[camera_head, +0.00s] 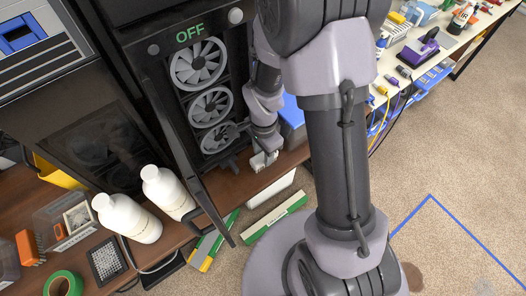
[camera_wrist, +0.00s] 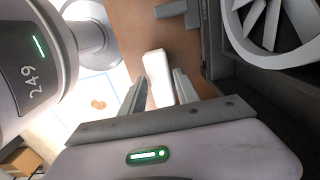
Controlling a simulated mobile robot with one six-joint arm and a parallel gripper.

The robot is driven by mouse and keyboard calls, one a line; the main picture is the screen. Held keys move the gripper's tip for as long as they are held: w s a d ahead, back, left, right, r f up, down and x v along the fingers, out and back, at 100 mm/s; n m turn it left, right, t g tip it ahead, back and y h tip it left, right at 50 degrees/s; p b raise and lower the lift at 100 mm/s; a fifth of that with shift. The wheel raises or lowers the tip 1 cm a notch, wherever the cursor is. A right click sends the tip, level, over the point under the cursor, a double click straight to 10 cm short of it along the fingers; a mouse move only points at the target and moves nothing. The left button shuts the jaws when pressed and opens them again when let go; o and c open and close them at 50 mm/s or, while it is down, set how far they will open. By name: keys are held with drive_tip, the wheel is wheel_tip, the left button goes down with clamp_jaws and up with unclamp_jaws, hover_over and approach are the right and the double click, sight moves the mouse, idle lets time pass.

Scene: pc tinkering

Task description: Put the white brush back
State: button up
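A white, block-like object that looks like the white brush (camera_wrist: 157,72) lies between and just beyond my fingertips in the wrist view, above or on the brown wooden surface. My gripper (camera_wrist: 160,88) has its two grey fingers apart, one on each side of it, with narrow gaps seeming to show. I cannot tell whether the fingertips touch it. In the head view my gripper (camera_head: 263,161) is low at the front of the open PC case (camera_head: 175,85), by the table edge. Details of the brush there are too small to tell.
Cooling fans (camera_head: 198,62) stand just left of my arm, and the case's dark open door (camera_head: 185,150) juts forward. Two white bottles (camera_head: 128,217), an orange brush (camera_head: 30,247) and green tape (camera_head: 63,284) are on the left. Boxes (camera_head: 276,215) lie below the table edge.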

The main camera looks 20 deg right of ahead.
sight(263, 156)
drive_tip(key=shift+o, duration=0.4)
drive_tip(key=o, duration=0.5)
wheel_tip(263, 156, up, 8)
drive_tip(key=p, duration=0.6)
drive_tip(key=shift+r, duration=0.15)
